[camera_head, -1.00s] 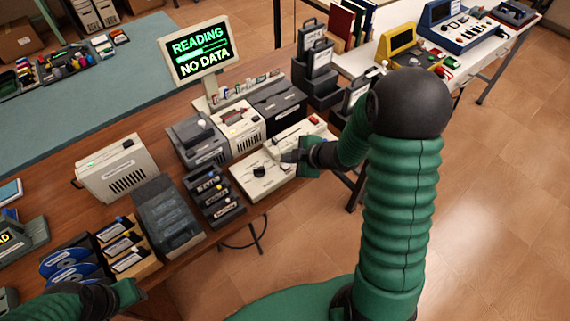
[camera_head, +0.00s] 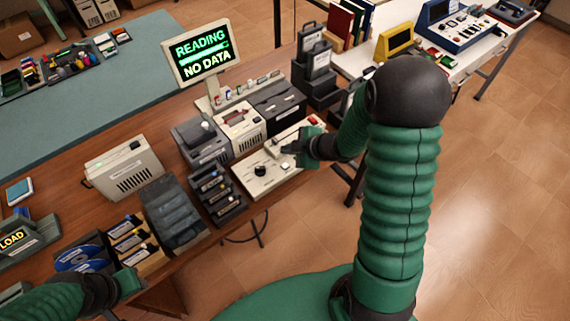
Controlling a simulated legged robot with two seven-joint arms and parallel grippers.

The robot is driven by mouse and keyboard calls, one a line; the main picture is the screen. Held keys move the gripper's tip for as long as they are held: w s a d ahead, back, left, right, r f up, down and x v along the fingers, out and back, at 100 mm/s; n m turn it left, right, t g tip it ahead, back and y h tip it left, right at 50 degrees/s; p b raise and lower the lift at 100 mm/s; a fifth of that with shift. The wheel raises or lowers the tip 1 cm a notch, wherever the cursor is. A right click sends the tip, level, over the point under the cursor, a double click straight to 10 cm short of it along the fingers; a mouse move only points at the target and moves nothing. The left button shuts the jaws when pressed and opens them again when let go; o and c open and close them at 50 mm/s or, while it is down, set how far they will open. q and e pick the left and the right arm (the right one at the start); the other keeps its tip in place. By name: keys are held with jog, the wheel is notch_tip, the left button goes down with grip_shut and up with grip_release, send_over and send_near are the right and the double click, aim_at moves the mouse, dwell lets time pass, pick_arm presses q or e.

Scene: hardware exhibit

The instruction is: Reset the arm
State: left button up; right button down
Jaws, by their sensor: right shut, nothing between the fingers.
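My right arm, green and ribbed with a dark elbow, comes in from the lower right. Its right gripper (camera_head: 288,149) is shut with nothing in it, over the white control panel (camera_head: 262,188) at the table's front edge. The panel has a black knob (camera_head: 260,171) and a red part at its far right end; the gripper hides some of its middle. I cannot tell whether the fingertips touch the panel. My left gripper (camera_head: 131,283) shows at the lower left, beside the wooden disc tray (camera_head: 150,270). Its fingers are too unclear to tell open from shut.
A monitor (camera_head: 201,50) reads "READING NO DATA". Grey and white boxes (camera_head: 202,141) stand behind the panel. A rack of dark cartridges (camera_head: 217,196) stands left of it. A beige unit (camera_head: 125,167) is further left. The floor at right is clear.

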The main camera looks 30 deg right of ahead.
jog(key=shift+w+r+m+h, duration=0.1)
jog(key=shift+r+m+h, duration=0.2)
jog(key=shift+m+h, duration=0.15)
jog(key=s+a+r+m+g+h, duration=0.1)
jog(key=s+a+r+m+g, duration=0.1)
jog(key=s+a+m+g, duration=0.4)
jog(key=s+a+m, duration=0.5)
jog(key=s, duration=0.4)
jog(key=shift+a+h, duration=0.3)
jog(key=shift+h, duration=0.05)
jog(key=shift+a, duration=0.25)
jog(key=shift+d, duration=0.2)
jog(key=shift+a, duration=0.1)
jog(key=shift+s, duration=0.1)
dwell(0.4)
